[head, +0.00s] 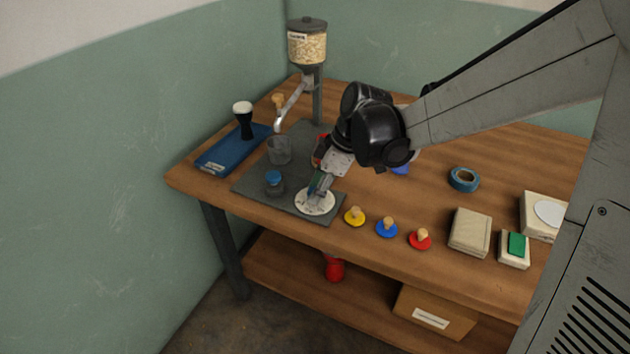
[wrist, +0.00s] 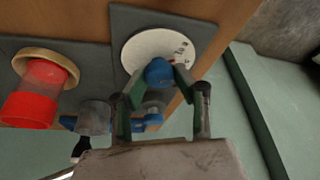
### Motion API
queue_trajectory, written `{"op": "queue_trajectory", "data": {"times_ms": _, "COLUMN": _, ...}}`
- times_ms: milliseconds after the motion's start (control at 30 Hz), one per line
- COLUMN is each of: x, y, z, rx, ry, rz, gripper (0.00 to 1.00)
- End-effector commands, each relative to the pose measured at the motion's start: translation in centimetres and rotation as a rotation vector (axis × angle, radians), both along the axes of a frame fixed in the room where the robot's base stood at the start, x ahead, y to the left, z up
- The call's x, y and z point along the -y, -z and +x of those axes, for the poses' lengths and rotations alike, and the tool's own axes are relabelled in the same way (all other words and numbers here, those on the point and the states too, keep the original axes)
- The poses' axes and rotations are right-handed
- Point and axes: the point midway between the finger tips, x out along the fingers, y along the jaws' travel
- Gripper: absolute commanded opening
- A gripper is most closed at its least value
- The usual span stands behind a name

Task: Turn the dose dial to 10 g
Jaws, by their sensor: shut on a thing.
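The dose dial is a flat white disc (head: 320,207) at the front right corner of the grey board on the table. In the wrist view the disc (wrist: 142,45) carries small dark marks and a little red near its right side; I cannot read them. A round blue knob (wrist: 158,71) stands at its middle. My gripper (head: 316,190) is over the disc, its green fingers closed around the knob; both fingers touch it in the wrist view (wrist: 160,82). The knob's pointer and its setting are hidden or too small to tell.
A hopper (head: 306,46) with a spout stands behind on the grey board (head: 248,180), above a clear cup (head: 279,150). Yellow (head: 355,216), blue (head: 387,228) and red (head: 420,239) knobbed pieces line the front edge at right.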

Motion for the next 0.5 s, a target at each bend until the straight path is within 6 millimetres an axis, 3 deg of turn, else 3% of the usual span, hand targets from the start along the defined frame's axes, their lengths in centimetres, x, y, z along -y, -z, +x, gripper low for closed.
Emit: {"op": "queue_trajectory", "data": {"times_ms": 500, "x": 0.03, "y": 0.04, "z": 0.14, "rx": 0.000, "ry": -0.339, "rz": -0.001, "gripper": 0.02}}
